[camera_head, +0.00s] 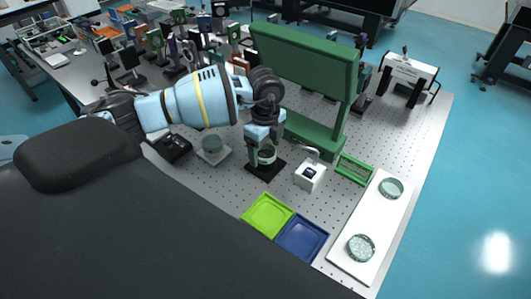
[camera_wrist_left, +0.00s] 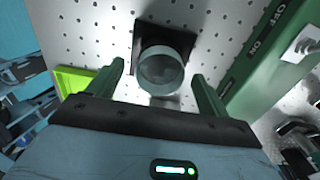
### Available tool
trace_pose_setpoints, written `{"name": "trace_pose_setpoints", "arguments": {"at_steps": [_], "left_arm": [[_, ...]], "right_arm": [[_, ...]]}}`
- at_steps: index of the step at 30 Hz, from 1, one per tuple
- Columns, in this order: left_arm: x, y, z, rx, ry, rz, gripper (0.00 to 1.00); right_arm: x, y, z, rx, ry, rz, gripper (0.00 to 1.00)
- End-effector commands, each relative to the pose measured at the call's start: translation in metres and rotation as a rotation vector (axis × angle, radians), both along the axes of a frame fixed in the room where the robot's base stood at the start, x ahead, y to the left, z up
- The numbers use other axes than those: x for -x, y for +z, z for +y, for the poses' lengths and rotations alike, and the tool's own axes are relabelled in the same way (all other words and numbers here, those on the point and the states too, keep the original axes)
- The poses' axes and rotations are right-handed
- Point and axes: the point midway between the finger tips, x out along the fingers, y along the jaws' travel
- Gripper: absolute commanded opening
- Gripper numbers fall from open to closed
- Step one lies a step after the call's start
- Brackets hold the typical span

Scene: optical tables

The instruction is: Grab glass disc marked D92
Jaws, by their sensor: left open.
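A round glass disc (camera_head: 267,155) sits on a black square base (camera_head: 262,171) in the middle of the perforated table. In the left wrist view the disc (camera_wrist_left: 161,70) lies between and ahead of the fingers of my left gripper (camera_wrist_left: 159,80). My left gripper (camera_head: 265,142) is open, pointing down over this disc, with a gap visible on both sides. No D92 mark is readable. My right gripper is out of view.
A tall green frame (camera_head: 303,62) stands just behind the gripper. A small white device (camera_head: 310,175) is close on the right. A lime tray (camera_head: 268,215) and a blue tray (camera_head: 302,239) lie in front. Optical mounts crowd the back left.

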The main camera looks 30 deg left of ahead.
Motion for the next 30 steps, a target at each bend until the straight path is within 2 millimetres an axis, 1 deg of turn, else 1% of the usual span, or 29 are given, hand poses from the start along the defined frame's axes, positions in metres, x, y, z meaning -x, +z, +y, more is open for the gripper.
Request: {"name": "trace_pose_setpoints", "arguments": {"at_steps": [4, 15, 16, 25, 30], "left_arm": [[0.000, 0.001, 0.000, 0.000, 0.000, -0.001, 0.78], [0.000, 0.001, 0.000, 0.000, 0.000, -0.001, 0.29], [0.000, 0.001, 0.000, 0.000, 0.000, -0.001, 0.27], [-0.001, 0.003, 0.000, 0.000, 0.000, -0.003, 0.26], [-0.001, 0.015, 0.000, 0.000, 0.000, -0.005, 0.26]], "right_arm": [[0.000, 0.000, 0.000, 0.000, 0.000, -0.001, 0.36], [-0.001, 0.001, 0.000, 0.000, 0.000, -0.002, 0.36], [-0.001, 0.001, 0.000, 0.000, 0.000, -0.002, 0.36], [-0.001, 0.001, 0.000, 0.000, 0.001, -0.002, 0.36], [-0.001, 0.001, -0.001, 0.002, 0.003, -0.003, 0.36]]}}
